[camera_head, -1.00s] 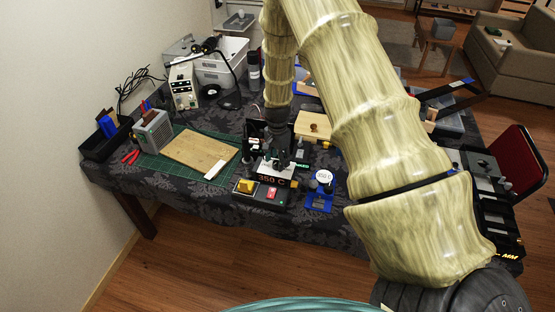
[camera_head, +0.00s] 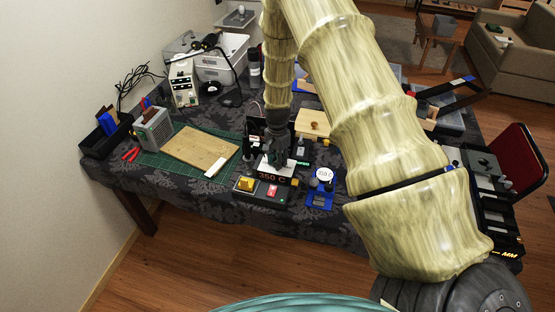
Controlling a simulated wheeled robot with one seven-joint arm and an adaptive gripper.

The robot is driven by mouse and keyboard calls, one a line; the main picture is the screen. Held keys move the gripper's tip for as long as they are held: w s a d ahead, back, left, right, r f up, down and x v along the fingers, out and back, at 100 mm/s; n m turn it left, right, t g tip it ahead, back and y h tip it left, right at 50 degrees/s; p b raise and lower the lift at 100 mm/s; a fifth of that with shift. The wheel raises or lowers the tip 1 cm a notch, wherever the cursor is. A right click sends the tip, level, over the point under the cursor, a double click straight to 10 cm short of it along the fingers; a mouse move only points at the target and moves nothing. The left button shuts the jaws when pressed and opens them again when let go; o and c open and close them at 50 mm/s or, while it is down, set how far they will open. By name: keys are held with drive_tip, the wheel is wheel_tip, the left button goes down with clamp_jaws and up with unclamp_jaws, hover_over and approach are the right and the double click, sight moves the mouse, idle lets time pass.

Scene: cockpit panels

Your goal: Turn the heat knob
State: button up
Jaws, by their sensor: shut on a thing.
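A dark control unit (camera_head: 262,193) with a "350 C" display (camera_head: 271,176), a yellow button and a red button stands near the front edge of the table. My gripper (camera_head: 278,158) points down just behind and above the display. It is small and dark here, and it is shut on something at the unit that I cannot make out. The heat knob itself cannot be told apart; it may be hidden by the gripper.
A wooden board (camera_head: 200,149) lies on a green mat left of the unit. A grey box (camera_head: 154,129), red pliers (camera_head: 131,154) and a black bin (camera_head: 104,138) are farther left. A small wooden block (camera_head: 312,124) is behind. My arm covers the table's right part.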

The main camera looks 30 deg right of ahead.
drive_tip(key=n+b, duration=0.2)
drive_tip(key=n, duration=0.3)
drive_tip(key=shift+w+n, duration=0.1)
drive_tip(key=shift+n, duration=0.2)
drive_tip(key=n+b, duration=0.2)
drive_tip(key=n, duration=0.8)
drive_tip(key=shift+n+b, duration=0.35)
drive_tip(key=shift+n, duration=0.05)
drive_tip(key=n, duration=0.5)
drive_tip(key=shift+r, duration=0.1)
drive_tip(key=shift+n, duration=0.3)
drive_tip(key=o, duration=1.1)
drive_tip(key=shift+c, duration=0.2)
